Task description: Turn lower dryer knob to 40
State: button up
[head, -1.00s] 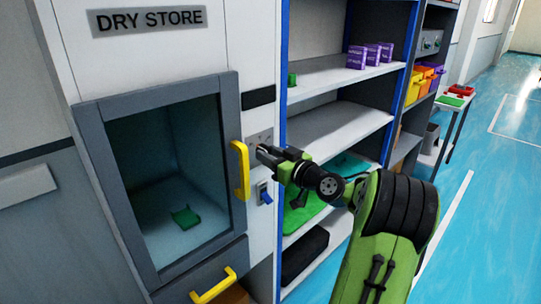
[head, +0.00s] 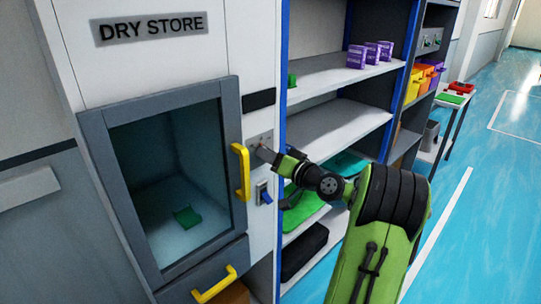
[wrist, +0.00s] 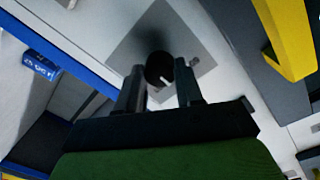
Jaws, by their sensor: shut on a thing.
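The dryer knob (wrist: 158,68) is round and black with a white pointer mark, on a grey square plate (wrist: 186,40) in the wrist view. My gripper (wrist: 160,80) has one finger on each side of it and is shut on it. In the head view my gripper (head: 262,150) reaches the metal plate (head: 262,138) right of the dry store door (head: 165,190) and hides the knob. The scale and the value at the pointer are not readable.
A yellow door handle (head: 241,172) is just left of my gripper, and a blue switch (head: 264,193) is below it. An open shelf (head: 335,125) with purple boxes (head: 370,54) stands to the right. Blue floor is clear farther right.

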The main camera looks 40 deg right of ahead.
dwell(0.4)
jog(key=o, duration=1)
jog(key=s, duration=1.5)
jog(key=shift+s+r, duration=0.25)
jog(key=shift+s, duration=0.15)
